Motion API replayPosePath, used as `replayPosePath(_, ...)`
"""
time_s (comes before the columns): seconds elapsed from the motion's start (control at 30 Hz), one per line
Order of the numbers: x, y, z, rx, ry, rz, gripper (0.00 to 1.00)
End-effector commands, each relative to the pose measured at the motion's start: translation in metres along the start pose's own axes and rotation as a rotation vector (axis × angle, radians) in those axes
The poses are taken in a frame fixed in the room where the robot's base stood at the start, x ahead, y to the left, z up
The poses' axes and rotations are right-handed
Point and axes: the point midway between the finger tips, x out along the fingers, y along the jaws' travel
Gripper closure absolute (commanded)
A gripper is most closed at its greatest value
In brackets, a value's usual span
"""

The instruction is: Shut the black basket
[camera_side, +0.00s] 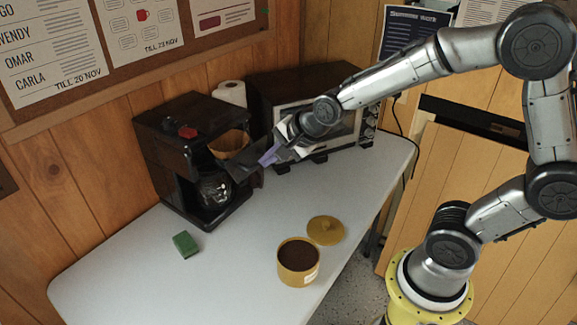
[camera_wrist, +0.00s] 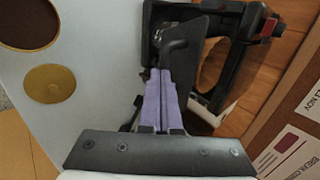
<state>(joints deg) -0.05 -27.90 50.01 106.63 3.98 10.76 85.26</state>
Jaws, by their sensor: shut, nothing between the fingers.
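The coffee maker (camera_side: 178,140) stands at the back left of the table. Its black basket (camera_side: 243,168) is swung out at the front right, above the glass jug. A brown paper filter (camera_side: 230,142) shows behind it. In the wrist view the black basket (camera_wrist: 190,42) shows as a dark panel with a bent handle (camera_wrist: 172,48). My gripper (camera_side: 266,159) is shut and empty, at the right of the basket. In the wrist view its lilac fingertips (camera_wrist: 161,74) are at the handle's end; I cannot tell whether they touch it.
A toaster oven (camera_side: 300,90) and a paper roll (camera_side: 231,93) stand behind my gripper. The glass jug (camera_side: 215,188) sits in the coffee maker. A green sponge (camera_side: 186,244), an open tin of brown powder (camera_side: 298,258) and its lid (camera_side: 326,230) lie farther forward. The table's middle is clear.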

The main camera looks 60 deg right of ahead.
Motion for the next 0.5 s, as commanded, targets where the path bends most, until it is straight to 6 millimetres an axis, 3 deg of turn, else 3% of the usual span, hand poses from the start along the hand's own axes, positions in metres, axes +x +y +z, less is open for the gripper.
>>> replayPosePath(0.3, 0.04, -0.045, -0.001, -0.001, 0.0, 0.001, 1.0)
replayPosePath(0.5, 0.056, -0.065, -0.002, -0.001, 0.0, 0.0, 1.0)
